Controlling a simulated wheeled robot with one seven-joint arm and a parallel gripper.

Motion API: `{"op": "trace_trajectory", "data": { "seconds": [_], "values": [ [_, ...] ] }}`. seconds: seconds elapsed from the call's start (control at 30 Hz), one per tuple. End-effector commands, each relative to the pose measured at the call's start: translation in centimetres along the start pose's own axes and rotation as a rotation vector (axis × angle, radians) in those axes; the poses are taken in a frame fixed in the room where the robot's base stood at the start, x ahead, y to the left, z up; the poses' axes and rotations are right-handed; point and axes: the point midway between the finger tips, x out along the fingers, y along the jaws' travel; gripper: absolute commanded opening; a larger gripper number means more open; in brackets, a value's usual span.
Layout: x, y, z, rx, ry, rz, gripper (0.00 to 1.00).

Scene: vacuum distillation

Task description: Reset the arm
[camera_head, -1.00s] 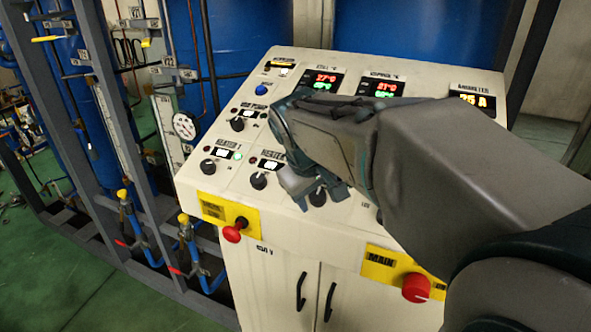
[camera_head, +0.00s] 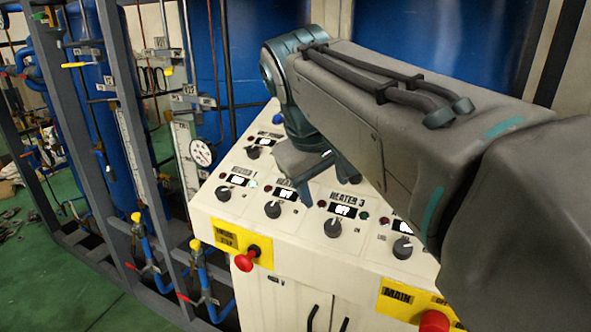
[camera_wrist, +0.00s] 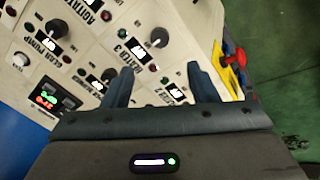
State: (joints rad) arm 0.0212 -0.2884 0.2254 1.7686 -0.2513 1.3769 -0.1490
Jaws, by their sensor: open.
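My arm reaches in from the right of the head view, above a cream control panel (camera_head: 300,222). My gripper (camera_head: 326,178) points down over the heater knobs in the head view, and the arm hides the panel's upper displays. In the wrist view, my gripper's two fingers (camera_wrist: 160,82) stand apart with nothing held between them. Panel knobs, labels and a lit display (camera_wrist: 45,98) lie beyond the fingers. I cannot tell the exact gap between the fingertips and the panel.
A red stop button (camera_head: 246,259) on a yellow plate sticks out from the panel's front edge. Grey frame posts, a gauge (camera_head: 202,152) and blue pipework stand left. Green floor (camera_head: 60,285) is open at lower left.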

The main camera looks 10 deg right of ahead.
Motion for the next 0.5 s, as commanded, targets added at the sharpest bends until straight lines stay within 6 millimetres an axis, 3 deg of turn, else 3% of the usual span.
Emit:
{"op": "trace_trajectory", "data": {
  "seconds": [0.17, 0.5],
  "values": [
    [-1.0, -0.02, 0.02, 0.0, 0.001, 0.0, 0.53],
    [-0.83, -0.07, 0.18, 0.003, -0.001, -0.003, 0.53]
  ]
}}
